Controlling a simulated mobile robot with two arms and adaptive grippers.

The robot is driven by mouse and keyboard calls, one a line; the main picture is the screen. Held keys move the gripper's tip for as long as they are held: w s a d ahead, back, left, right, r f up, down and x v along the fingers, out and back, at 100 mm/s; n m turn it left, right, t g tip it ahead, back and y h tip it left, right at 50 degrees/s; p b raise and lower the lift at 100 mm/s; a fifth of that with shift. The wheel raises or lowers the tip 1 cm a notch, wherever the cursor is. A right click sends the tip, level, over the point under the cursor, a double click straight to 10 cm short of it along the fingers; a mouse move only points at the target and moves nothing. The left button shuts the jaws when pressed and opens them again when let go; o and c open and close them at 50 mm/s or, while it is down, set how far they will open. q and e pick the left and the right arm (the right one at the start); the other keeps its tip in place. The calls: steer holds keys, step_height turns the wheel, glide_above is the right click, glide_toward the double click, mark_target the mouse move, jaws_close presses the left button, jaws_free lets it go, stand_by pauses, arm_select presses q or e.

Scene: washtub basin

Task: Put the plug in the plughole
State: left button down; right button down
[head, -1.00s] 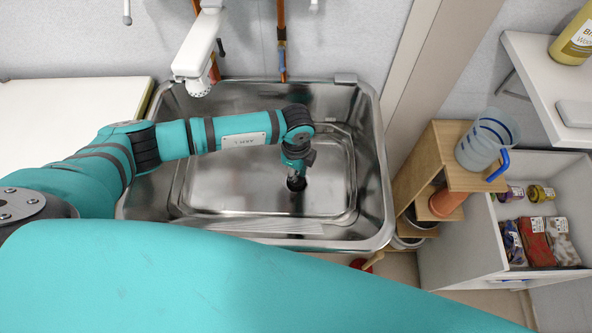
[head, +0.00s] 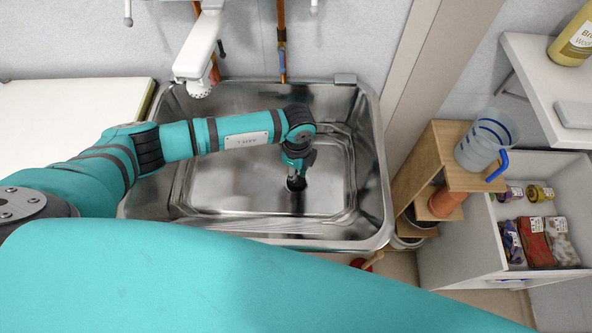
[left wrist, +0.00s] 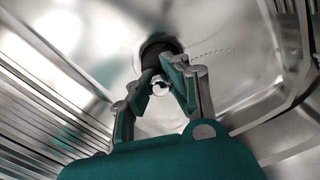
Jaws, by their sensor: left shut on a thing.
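The black plug (left wrist: 157,47) shows at the fingertips of my left gripper (left wrist: 160,80) in the left wrist view, with a small shiny metal piece between the fingers and a bead chain (left wrist: 215,51) running off to the right. My left gripper (head: 296,183) is shut on the plug, low over the floor of the steel basin (head: 225,185). In the head view the plug is a dark patch at the fingertips. The plughole is not clearly seen; I cannot tell whether the plug sits in it. My right gripper is not in view.
A white tap (head: 198,55) hangs over the back of the basin. A white counter (head: 60,125) lies to the left. To the right stand a wooden shelf (head: 450,150) with a measuring jug (head: 484,140) and a white bin (head: 475,240) of packets.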

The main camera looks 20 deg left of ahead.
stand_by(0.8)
arm_select(q)
steer(key=shift+f+b, duration=0.7)
steer(key=shift+f, duration=0.55)
steer(key=c, duration=1.3)
jaws_free()
steer(key=shift+o, duration=0.2)
steer(key=shift+r, duration=0.1)
step_height(320, 180, up, 8)
steer(key=shift+f, duration=0.25)
